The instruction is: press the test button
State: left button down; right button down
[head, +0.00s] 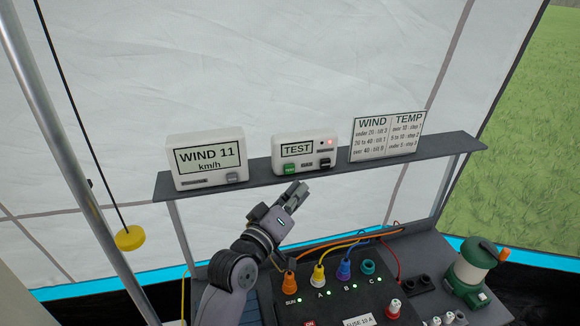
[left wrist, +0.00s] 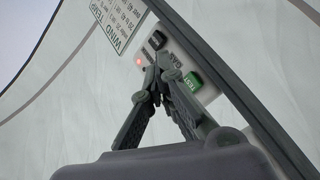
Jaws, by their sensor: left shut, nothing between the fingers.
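The test box (head: 306,150) is a white unit on the grey shelf. Its screen reads TEST and a small red light is lit. The green test button (head: 290,169) is at its lower left, and a black button (head: 325,164) is at its lower right. In the left wrist view the green button (left wrist: 193,82) and the black button (left wrist: 158,40) lie on either side of the fingertips. My left gripper (head: 301,187) is shut and empty, just below and in front of the box. Its fingers also show in the left wrist view (left wrist: 158,66). I cannot tell whether they touch the box.
A wind display (head: 206,158) reading WIND 11 km/h stands left on the shelf (head: 255,185). A wind and temp card (head: 388,137) stands right. Below are a black fuse panel (head: 340,290) with coloured plugs and a green lantern (head: 468,268). A yellow pull knob (head: 130,238) hangs left.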

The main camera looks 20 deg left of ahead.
pick_arm(q)
jog(key=shift+s+d, duration=0.55)
jog(key=shift+s, duration=0.25)
